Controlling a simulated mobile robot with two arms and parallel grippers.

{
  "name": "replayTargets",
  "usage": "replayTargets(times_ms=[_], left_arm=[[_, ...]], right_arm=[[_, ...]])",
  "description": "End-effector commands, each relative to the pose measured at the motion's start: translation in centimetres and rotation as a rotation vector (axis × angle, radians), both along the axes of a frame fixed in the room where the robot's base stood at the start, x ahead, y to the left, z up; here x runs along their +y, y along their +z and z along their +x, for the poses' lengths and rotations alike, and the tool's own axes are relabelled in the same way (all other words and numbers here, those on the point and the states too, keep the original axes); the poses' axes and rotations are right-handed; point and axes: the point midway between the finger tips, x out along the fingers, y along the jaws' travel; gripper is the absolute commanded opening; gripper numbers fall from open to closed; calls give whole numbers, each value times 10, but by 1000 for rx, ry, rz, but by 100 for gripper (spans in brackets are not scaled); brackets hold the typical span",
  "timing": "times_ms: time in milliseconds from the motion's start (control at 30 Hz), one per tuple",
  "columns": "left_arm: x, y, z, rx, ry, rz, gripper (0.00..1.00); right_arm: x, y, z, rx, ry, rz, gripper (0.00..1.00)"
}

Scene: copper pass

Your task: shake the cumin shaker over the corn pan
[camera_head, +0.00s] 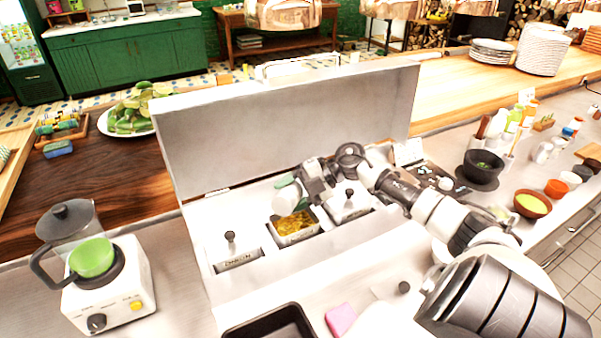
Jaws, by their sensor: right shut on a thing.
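The corn pan (303,233) is the open middle well of the steel counter unit, with yellow corn in it. My right gripper (301,187) is shut on the cumin shaker (287,201), a pale, whitish-green container. The shaker is tilted and hangs just above the back left part of the corn pan, covering some of the corn. Its label cannot be read. My right arm reaches in from the right. My left gripper is not in view.
Lidded wells stand left (238,262) and right (352,214) of the corn pan. The unit's raised steel lid (285,125) stands behind. A blender (113,290) is at left, a dark tray (270,326) and pink sponge (341,318) in front, a black mortar (483,162) at right.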

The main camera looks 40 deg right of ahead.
Motion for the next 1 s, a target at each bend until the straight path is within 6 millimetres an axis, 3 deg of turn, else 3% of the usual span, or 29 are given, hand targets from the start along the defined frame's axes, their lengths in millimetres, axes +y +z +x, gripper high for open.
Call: replayTargets(times_ms=[267,667,1000], left_arm=[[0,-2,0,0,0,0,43],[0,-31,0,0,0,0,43],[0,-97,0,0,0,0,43]], right_arm=[[0,9,1,-125,4,-240,31],[-17,42,11,-441,4,-851,31],[-2,56,3,-629,2,-1208,31]])
